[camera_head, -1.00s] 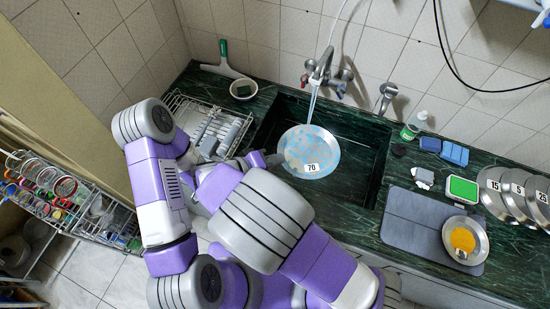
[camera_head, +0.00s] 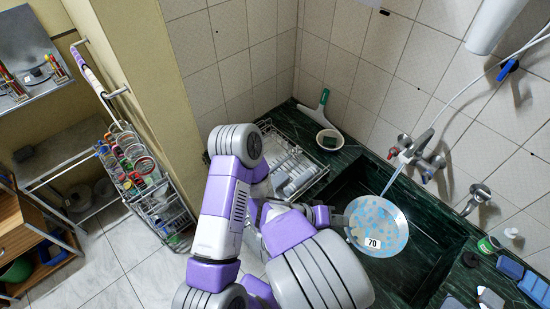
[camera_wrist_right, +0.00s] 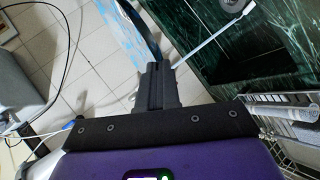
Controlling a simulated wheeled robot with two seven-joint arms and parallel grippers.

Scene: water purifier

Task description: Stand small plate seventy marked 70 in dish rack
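The small plate marked 70 (camera_head: 385,222), round and blue-speckled with a pale rim, is over the sink under the tap's stream in the head view. My right gripper (camera_head: 338,219) is at the plate's left edge. In the right wrist view its fingers (camera_wrist_right: 155,78) are closed on the plate, whose thin blue edge (camera_wrist_right: 142,32) shows nearly edge-on. The wire dish rack (camera_head: 313,168) stands on the counter left of the sink, partly hidden by my arm, with grey items in it. My left gripper is not in view.
The tap (camera_head: 418,150) is above the sink (camera_head: 430,215). A small bowl (camera_head: 329,139) and a squeegee (camera_head: 318,108) are behind the rack. Blue sponges (camera_head: 532,285) lie at the right. A wire cart (camera_head: 150,190) stands left of the counter.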

